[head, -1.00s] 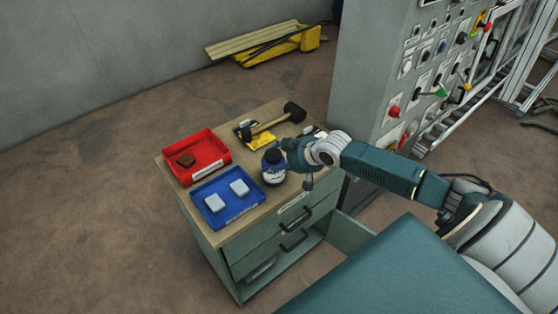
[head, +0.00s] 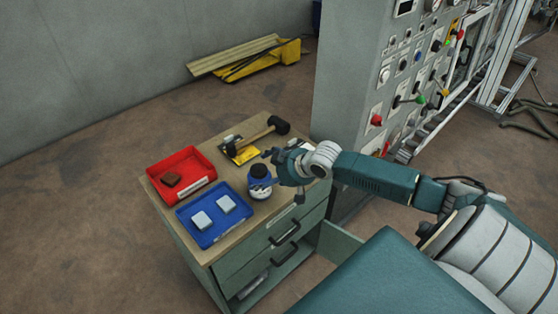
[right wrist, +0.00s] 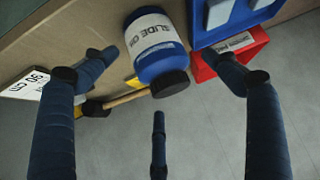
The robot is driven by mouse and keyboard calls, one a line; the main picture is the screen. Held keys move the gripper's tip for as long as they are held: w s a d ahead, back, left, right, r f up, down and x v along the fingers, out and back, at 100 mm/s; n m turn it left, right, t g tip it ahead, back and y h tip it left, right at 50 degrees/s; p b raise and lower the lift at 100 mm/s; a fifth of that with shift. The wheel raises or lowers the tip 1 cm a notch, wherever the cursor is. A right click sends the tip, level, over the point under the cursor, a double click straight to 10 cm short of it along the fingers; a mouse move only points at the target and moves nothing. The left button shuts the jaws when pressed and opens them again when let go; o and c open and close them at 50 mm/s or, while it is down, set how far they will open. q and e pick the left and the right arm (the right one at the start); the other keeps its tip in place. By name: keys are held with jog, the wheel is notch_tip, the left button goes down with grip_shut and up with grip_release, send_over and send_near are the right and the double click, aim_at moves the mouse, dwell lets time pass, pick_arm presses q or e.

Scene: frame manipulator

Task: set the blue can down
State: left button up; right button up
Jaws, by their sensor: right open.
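The blue can (head: 260,190), with a white label and black cap, stands upright on the cabinet top (head: 235,245), right of the blue tray. In the right wrist view, the can (right wrist: 160,65) lies between the spread fingers of my right gripper (right wrist: 162,80). Gaps show between the can and the fingers there. My left gripper is not in view.
A blue tray (head: 218,236) holds two pale blocks and a red tray (head: 160,171) holds a brown block. A hammer (head: 258,136) lies behind the can near a yellow item (head: 246,156). A control panel cabinet (head: 345,80) rises at the back right.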

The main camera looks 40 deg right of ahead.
jog(key=v, duration=0.9)
jog(key=shift+s+r, duration=0.2)
jog(key=shift+r, duration=0.05)
jog(key=shift+a, duration=0.1)
jog(key=s+d+f+m+g+h, duration=0.1)
jog(key=s+d+f+h, duration=0.15)
jog(key=d+f, duration=0.55)
jog(key=s+d+f+m+h, duration=0.1)
jog(key=s+d+f+m, duration=0.2)
jog(key=f, duration=0.9)
jog(key=s+f+n+g, duration=0.1)
jog(key=s+f+g, duration=0.1)
jog(key=s+f, duration=1)
jog(key=s+a+f+n+g+y, duration=0.1)
jog(key=s+a+f+g, duration=0.1)
jog(key=s+a+f, duration=0.8)
jog(key=s+a+f+n+g, duration=0.2)
jog(key=s+a+f, duration=0.8)
jog(key=s+a, duration=0.5)
jog(key=shift+s+a+f+g+y, duration=0.3)
jog(key=shift+a+g+y, duration=0.1)
jog(key=shift+a, duration=0.6)
